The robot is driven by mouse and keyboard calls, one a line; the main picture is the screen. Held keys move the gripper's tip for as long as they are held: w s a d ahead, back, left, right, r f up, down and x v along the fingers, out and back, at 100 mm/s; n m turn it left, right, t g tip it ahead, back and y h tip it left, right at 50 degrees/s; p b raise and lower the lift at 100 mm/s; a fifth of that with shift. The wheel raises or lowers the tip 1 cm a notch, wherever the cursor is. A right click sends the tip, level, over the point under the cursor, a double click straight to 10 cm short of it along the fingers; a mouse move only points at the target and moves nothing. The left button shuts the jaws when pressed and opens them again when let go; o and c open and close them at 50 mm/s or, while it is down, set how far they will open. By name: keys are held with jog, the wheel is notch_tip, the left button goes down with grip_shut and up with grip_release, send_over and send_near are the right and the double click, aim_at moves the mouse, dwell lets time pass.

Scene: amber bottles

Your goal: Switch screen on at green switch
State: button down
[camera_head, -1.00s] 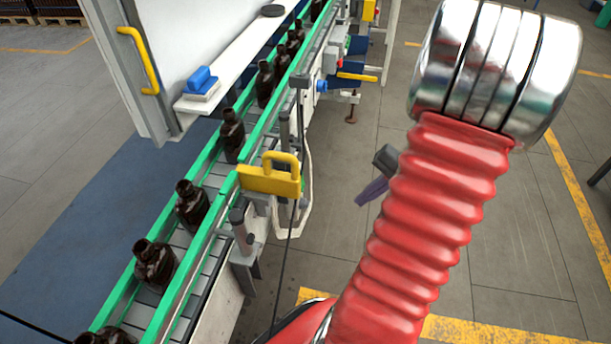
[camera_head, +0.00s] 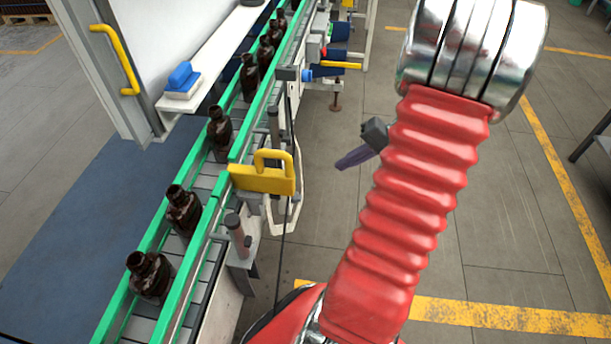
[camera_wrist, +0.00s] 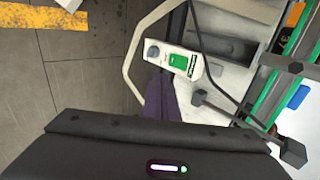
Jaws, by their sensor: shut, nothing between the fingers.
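The green switch (camera_wrist: 178,62) sits on a white box (camera_wrist: 194,67) with a grey knob (camera_wrist: 152,52) beside it, in the upper middle of the wrist view. My gripper's purple fingers (camera_wrist: 160,98) are shut and empty, just below the white box in that picture; I cannot tell whether they touch it. In the head view my gripper (camera_head: 354,158) hangs right of the conveyor, apart from the yellow bracket (camera_head: 264,178). The green switch is not discernible in the head view. No screen can be made out in either view.
A green-railed conveyor (camera_head: 190,270) carries several amber bottles (camera_head: 183,212) along the left. A pale bent tube (camera_wrist: 130,68) curves beside the switch box in the wrist view. A cabinet with a yellow handle (camera_head: 117,58) stands far left. Grey floor (camera_head: 500,200) is open at right.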

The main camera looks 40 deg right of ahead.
jog(key=shift+a+f, duration=0.1)
jog(key=w+a+r+x, duration=0.1)
jog(key=r+x, duration=0.1)
jog(key=x, duration=1.1)
jog(key=shift+w, duration=0.3)
jog(key=shift+f, duration=0.1)
